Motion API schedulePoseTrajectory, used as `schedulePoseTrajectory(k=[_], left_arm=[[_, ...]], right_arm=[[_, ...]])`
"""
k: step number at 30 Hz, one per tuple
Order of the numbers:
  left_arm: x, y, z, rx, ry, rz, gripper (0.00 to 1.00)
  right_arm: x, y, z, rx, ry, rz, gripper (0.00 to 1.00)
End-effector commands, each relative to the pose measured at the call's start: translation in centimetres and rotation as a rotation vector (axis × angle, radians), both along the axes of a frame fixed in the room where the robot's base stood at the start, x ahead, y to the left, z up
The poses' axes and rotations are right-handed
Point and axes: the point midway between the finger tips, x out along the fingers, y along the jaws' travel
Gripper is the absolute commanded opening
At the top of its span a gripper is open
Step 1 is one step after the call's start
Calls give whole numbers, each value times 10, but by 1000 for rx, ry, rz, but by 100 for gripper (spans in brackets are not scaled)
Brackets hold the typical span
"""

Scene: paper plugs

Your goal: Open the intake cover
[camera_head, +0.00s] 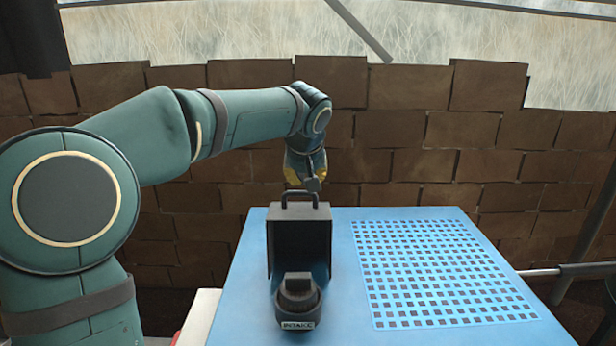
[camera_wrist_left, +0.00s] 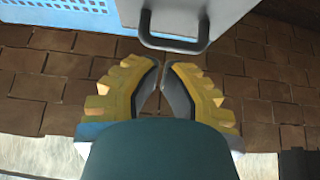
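The intake cover (camera_head: 299,240) is a dark box-like lid standing upright on the blue table, its hollow side facing me. Its handle (camera_head: 299,193) is at the top edge. The dark intake (camera_head: 298,290), with an "INTAKE" label, sits uncovered in front of it. My left gripper (camera_head: 308,184) is just behind and above the handle. In the left wrist view the gripper (camera_wrist_left: 162,68) has its yellow fingers nearly together with nothing between them. The handle (camera_wrist_left: 172,42) lies beyond the fingertips, apart from them. My right gripper is not in view.
The blue table (camera_head: 345,325) has a perforated grid panel (camera_head: 435,270) on its right, clear of objects. A brown brick wall (camera_head: 420,150) stands behind the table. A grey bar (camera_head: 570,269) shows at the right edge.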

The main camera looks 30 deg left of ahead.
Motion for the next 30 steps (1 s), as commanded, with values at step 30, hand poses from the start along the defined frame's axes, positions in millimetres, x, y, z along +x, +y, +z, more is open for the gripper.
schedulePoseTrajectory(k=[30], left_arm=[[-48,-26,85,0,-1,-1,0]], right_arm=[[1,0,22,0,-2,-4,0]])
